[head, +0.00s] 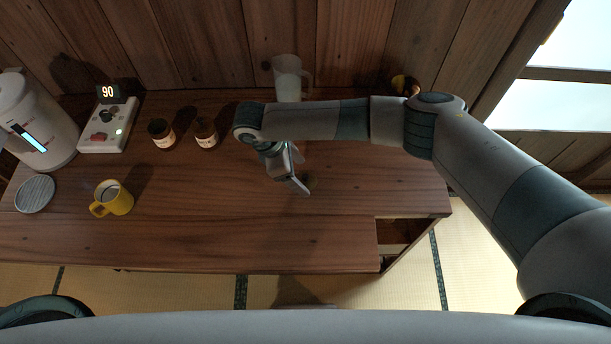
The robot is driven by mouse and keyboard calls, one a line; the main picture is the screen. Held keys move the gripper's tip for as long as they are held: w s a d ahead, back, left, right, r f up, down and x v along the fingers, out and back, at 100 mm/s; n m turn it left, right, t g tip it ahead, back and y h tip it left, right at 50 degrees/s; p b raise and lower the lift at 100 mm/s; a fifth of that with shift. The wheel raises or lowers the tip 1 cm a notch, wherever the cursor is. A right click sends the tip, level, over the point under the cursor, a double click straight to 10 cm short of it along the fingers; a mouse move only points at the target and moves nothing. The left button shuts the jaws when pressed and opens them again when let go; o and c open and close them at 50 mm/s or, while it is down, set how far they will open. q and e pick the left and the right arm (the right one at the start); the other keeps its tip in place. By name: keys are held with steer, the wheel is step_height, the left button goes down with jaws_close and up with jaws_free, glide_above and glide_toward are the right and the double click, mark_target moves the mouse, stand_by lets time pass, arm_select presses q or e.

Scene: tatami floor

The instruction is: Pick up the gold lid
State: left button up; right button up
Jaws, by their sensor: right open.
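My right gripper (300,174) is open above the wooden table, just right of the picture's middle left. Its fingers point down and to the right. A small, dim, brownish-gold patch (309,179) shows on the table right beside the fingertips. It may be the gold lid, but it is too small and shaded to be sure. I cannot tell whether the fingers touch it. Nothing is clearly held between them. My left gripper is not in view.
On the table (200,230) are a kettle (38,125), a device reading 90 (108,128), two dark jars (161,134) (206,133), a yellow mug (113,198), a round coaster (35,193) and a pale pitcher (288,76). A yellowish object (400,84) is partly hidden behind my right arm.

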steer(key=shift+x, duration=0.85)
steer(key=shift+c, duration=0.3)
steer(key=c, duration=1.1)
steer(key=shift+r, duration=0.2)
steer(key=shift+r+b, duration=0.3)
steer(key=shift+r, duration=0.2)
step_height(320, 180, up, 2)
steer(key=shift+r+b, duration=0.25)
steer(key=shift+b, duration=0.35)
steer(key=s+d+r, duration=0.2)
steer(key=s+d+r+b, duration=0.1)
steer(key=s+d+r, duration=0.1)
steer(key=s+d, duration=0.1)
steer(key=s+d+r+b, duration=0.1)
steer(key=s+d+r, duration=0.2)
steer(key=shift+d+r, duration=0.1)
steer(key=shift+d, duration=0.15)
steer(key=shift+a, duration=0.1)
